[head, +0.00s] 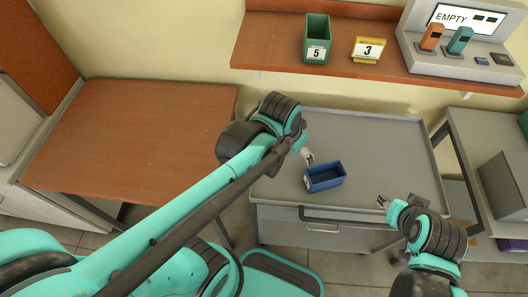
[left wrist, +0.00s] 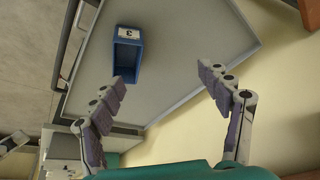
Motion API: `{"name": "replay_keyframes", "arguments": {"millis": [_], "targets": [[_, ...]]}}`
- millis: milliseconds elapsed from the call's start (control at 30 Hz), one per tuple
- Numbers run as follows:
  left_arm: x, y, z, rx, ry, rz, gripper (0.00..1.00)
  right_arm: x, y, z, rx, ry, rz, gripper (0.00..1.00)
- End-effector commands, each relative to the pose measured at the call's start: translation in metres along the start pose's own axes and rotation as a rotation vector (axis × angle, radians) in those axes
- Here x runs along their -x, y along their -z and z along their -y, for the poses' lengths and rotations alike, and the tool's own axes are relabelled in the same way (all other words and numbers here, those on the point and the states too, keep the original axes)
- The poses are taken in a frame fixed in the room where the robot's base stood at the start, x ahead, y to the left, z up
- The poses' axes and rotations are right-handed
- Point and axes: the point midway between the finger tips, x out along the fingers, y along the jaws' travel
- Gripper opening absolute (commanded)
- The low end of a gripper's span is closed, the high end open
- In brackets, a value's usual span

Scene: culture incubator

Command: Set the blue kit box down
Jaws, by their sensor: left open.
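The blue kit box (head: 325,177) is an open-topped box resting on the top of a grey cart (head: 385,140). It lies near the cart's front edge, left of the middle. In the left wrist view the box (left wrist: 128,52) shows a white label with a 3. My left gripper (head: 308,157) is just behind the box in the head view. In the left wrist view its two fingers (left wrist: 165,85) are spread wide with nothing between them, and the box is beyond the left finger, apart from it. My right gripper (head: 384,201) is small in view near the cart's front right; its jaws are unclear.
A bare wooden table (head: 130,130) stands left. The cart's back and right are clear.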

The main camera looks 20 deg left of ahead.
Motion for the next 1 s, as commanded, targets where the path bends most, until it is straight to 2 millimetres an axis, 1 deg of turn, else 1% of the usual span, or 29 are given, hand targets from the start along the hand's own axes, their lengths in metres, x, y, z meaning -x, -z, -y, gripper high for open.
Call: {"name": "replay_keyframes", "arguments": {"millis": [33,100,200,333,467,767,1000], "targets": [[0.011,-0.016,0.009,0.066,0.025,-0.035,0.77,0.0,0.0,0.0,0.0,0.0,0.0,0.4],[0.022,-0.031,0.019,0.15,0.055,-0.085,0.77,0.0,0.0,0.0,0.0,0.0,0.0,0.4],[0.032,-0.051,0.03,0.251,0.091,-0.148,0.77,0.0,0.0,0.0,0.0,0.0,0.0,0.4],[0.038,-0.067,0.038,0.338,0.122,-0.206,0.77,0.0,0.0,0.0,0.0,0.0,0.0,0.4],[0.04,-0.074,0.041,0.375,0.133,-0.232,0.77,0.0,0.0,0.0,0.0,0.0,0.0,0.4],[0.04,-0.074,0.042,0.38,0.135,-0.236,0.77,-0.001,0.0,0.0,0.0,0.0,0.0,0.4],[0.015,-0.084,0.04,0.379,0.134,-0.235,0.77,-0.022,-0.016,0.0,0.0,0.0,0.0,0.4]]}}
